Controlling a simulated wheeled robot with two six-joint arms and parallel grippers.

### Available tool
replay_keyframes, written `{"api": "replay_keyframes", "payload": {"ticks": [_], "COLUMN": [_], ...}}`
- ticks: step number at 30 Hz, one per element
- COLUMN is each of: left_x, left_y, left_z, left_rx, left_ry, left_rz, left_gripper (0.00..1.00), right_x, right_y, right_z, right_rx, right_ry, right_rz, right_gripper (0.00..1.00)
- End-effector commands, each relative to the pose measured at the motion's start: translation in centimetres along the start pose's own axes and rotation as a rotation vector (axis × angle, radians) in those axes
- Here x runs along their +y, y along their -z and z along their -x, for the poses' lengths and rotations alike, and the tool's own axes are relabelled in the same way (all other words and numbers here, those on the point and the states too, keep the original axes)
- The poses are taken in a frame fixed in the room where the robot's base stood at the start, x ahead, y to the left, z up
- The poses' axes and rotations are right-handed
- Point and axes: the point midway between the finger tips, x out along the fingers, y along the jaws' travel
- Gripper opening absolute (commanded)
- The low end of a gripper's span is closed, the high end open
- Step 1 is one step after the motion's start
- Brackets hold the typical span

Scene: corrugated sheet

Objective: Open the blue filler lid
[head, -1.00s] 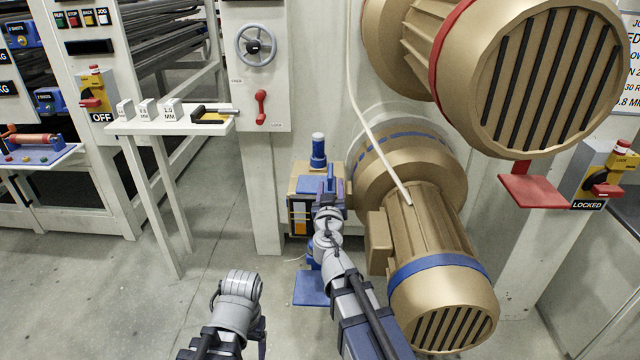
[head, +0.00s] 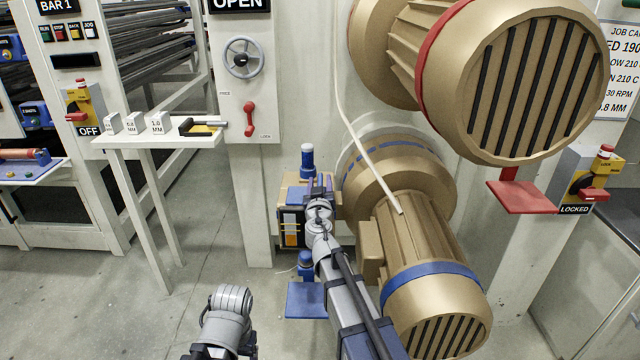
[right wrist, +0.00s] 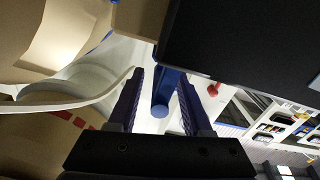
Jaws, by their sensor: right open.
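The tan box (head: 292,218) beside the lower motor carries a flat blue lid (head: 297,196) on top, partly hidden by my right gripper. My right gripper (head: 320,183) is open, with its purple fingers at the right part of the lid. In the right wrist view, a blue bar with a round end (right wrist: 161,108) lies between the open fingers of my right gripper (right wrist: 158,88). It looks like the lid's handle; I cannot tell whether the fingers touch it. The lid looks closed. My left arm shows at the bottom, its gripper out of view.
A blue cylinder with a pale top (head: 307,160) stands behind the lid. The large tan lower motor (head: 415,235) is close on the right of my right arm. A blue plate (head: 305,300) sits low below the box. A white shelf (head: 155,138) is at the left.

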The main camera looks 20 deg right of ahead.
Motion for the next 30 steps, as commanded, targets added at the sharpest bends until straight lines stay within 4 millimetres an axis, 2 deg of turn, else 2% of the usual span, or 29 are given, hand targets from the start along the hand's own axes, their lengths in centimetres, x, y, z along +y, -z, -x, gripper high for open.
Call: {"api": "replay_keyframes", "payload": {"ticks": [6, 19, 30], "left_x": [0.0, 0.0, 0.0], "left_y": [0.0, 0.0, 0.0], "left_z": [0.0, 0.0, 0.0], "left_rx": [0.0, 0.0, 0.0], "left_ry": [0.0, 0.0, 0.0], "left_rz": [0.0, 0.0, 0.0], "left_gripper": [0.74, 0.74, 0.74], "right_x": [0.02, 0.01, 0.01], "right_y": [-0.01, 0.0, 0.0], "right_z": [0.02, 0.03, 0.03], "right_rx": [0.0, 0.0, 0.0], "right_ry": [0.0, 0.0, 0.0], "right_rz": [0.0, 0.0, 0.0], "right_gripper": [0.48, 0.0, 0.0]}}
